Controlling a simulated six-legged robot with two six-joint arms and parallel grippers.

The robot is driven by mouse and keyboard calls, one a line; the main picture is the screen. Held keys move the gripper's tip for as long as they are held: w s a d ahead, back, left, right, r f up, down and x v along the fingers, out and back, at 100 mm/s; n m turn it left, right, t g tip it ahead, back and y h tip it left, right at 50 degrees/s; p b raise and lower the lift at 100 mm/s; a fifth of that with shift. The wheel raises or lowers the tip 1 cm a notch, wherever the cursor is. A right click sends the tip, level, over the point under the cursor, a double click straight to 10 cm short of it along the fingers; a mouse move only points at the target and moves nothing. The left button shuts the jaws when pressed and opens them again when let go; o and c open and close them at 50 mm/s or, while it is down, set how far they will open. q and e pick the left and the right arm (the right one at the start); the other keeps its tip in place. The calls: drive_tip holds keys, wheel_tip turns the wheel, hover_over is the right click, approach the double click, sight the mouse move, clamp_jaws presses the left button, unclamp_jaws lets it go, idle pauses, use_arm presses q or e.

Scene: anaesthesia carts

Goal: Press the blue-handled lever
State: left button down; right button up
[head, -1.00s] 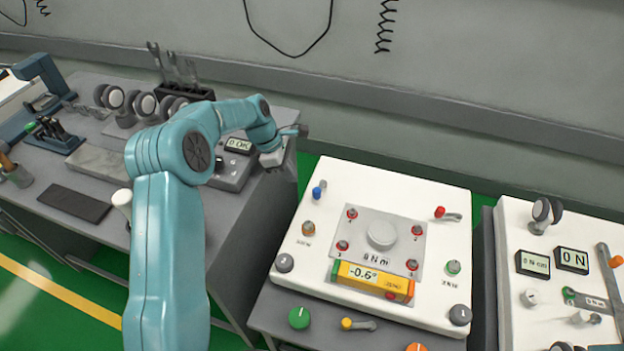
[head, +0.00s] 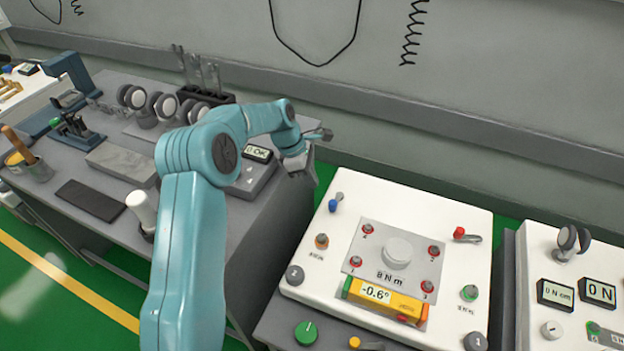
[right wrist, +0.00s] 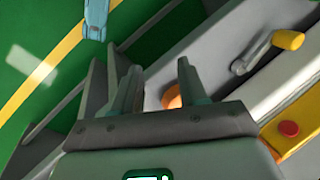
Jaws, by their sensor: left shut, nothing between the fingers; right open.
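The blue-handled lever (head: 335,203) stands at the upper left corner of the white panel (head: 455,215) in the head view. Its blue end points down and left in the picture. My left gripper (head: 311,178) is shut and empty. In the picture it is just up and left of the lever, with a small gap between them; I cannot tell its height over the panel. My right gripper (right wrist: 160,75) is open with nothing between its fingers in the right wrist view. It is not in the head view, and the blue-handled lever is not in the right wrist view.
The panel also carries a red-handled lever (head: 468,236), a grey round knob (head: 398,252) and a yellow display block (head: 385,297). A yellow-handled lever (right wrist: 287,40) is right of my right gripper. A grey bench (head: 105,135) with tools stands left.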

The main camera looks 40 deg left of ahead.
use_arm(q)
drive_tip(key=x, duration=0.7)
drive_tip(key=shift+f+b, duration=0.15)
drive_tip(key=shift+b, duration=0.15)
use_arm(e)
drive_tip(key=shift+f, duration=0.4)
use_arm(q)
drive_tip(key=shift+d+n+t+p, duration=0.3)
drive_tip(key=shift+d+n+p, duration=0.55)
drive_tip(key=shift+n, duration=0.25)
use_arm(e)
drive_tip(key=shift+r, duration=0.8)
